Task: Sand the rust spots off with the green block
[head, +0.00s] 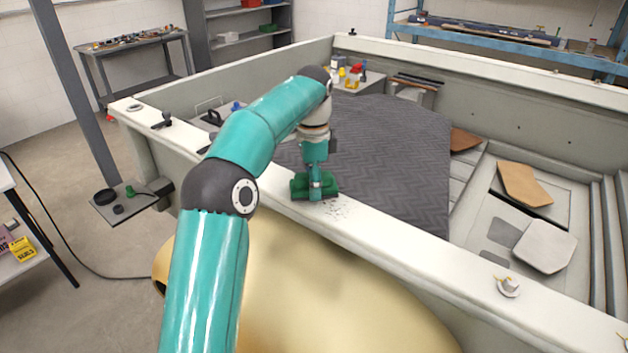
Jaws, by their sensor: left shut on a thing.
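My left gripper (316,191) points down over the near rail of the pale shell and is shut on the green block (299,187). The block is on or just above the flat top of the rail (415,249); I cannot tell if it touches. Small dark specks (337,210) show on the rail just right of and below the block. I cannot tell whether they are rust or loose grit. The gripper hides part of the block, and the block hides the rail under it. My right gripper is not in view.
A grey quilted mat (390,150) covers the shell floor behind the rail. A cleat (507,287) stands on the rail at right, and another fitting (162,121) at left. A small side shelf (118,207) holds dark parts at left. The rail between block and right cleat is clear.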

